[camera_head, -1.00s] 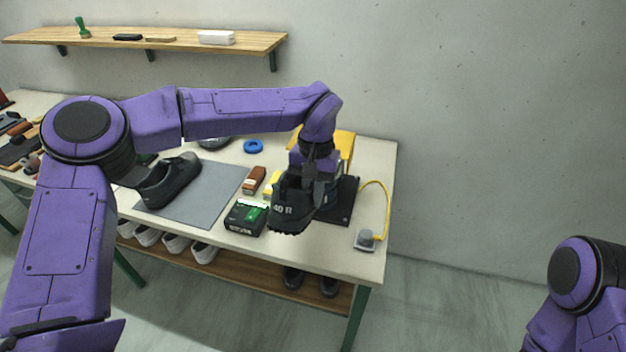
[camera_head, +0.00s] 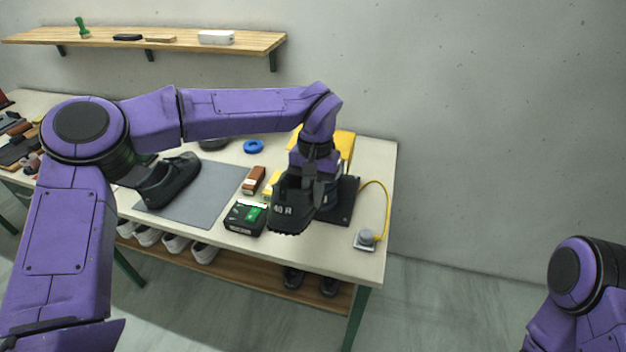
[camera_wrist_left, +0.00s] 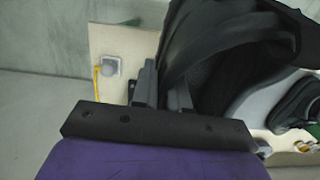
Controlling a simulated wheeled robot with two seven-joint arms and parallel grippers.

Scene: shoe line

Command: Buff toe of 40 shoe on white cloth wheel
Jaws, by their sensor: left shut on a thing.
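A black shoe (camera_head: 289,211) marked "40 R" is held above the front right of the table. My left gripper (camera_head: 320,182) is shut on this shoe. In the left wrist view the shoe (camera_wrist_left: 225,45) fills the upper right, with the left gripper's fingers (camera_wrist_left: 163,88) at its edge. A second black shoe (camera_head: 169,181) stands on the grey mat (camera_head: 213,196). A yellow machine body (camera_head: 344,142) on a dark base plate (camera_head: 346,202) stands behind the held shoe. The white cloth wheel cannot be made out; the shoe and gripper cover that area. My right gripper is out of view.
A black and green box (camera_head: 246,217), a brown block (camera_head: 253,180) and a blue ring (camera_head: 253,146) lie on the table (camera_head: 371,161). A grey switch box (camera_head: 365,239) with a yellow cable is near the right edge. White shoes (camera_head: 204,252) stand on the shelf below.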

